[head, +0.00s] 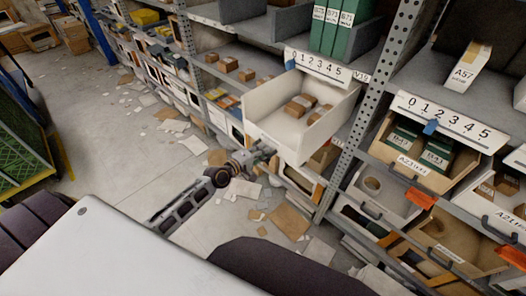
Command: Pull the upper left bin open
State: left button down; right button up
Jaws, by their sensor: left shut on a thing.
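The upper left bin (283,136) is a white open-topped bin that sticks well out of the rack, with several small brown boxes (300,106) inside. A white number strip (319,66) with a blue marker is above its back end. My left gripper (264,152) is at the left part of the bin's front face and is shut on it. The exact grip point, likely a front handle, is hidden by the fingers. My right gripper is not in view.
A perforated rack post (376,92) stands just right of the bin. Wooden bins with dark green boxes (438,152) and other handled bins (375,190) fill the right bay. Scraps of paper and cardboard (288,221) litter the floor. The aisle floor at left is mostly open.

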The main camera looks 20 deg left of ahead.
pick_arm(q)
jog(key=c, duration=1.5)
grip_release()
jog(key=shift+o, duration=0.2)
jog(key=shift+s, duration=0.15)
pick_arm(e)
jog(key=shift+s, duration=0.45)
pick_arm(q)
jog(key=v, duration=1.1)
jog(key=shift+s+a, duration=0.2)
jog(key=shift+s, duration=0.1)
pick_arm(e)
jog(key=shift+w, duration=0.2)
